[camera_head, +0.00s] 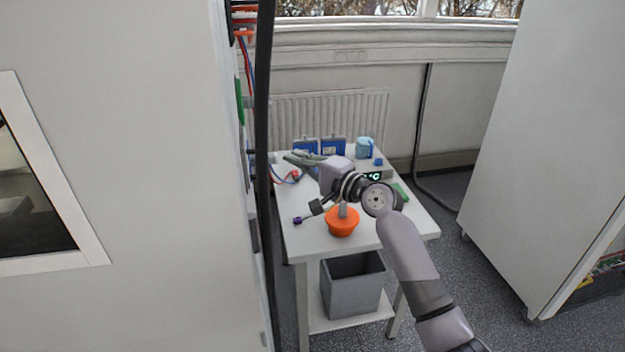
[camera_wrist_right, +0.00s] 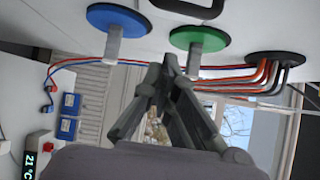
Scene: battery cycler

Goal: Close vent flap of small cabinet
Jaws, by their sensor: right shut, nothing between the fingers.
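In the right wrist view a pale cabinet panel carries a blue disc (camera_wrist_right: 117,17) and a green disc (camera_wrist_right: 200,36), each with a grey tab; I cannot tell which is the vent flap, or how far either stands open.
A white table (camera_head: 300,240) holds an orange bowl (camera_head: 342,222), blue boxes (camera_head: 333,146), a mug (camera_head: 364,147) and a display unit. A grey bin (camera_head: 352,285) sits below. Orange and black cables leave a black disc (camera_wrist_right: 278,58).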

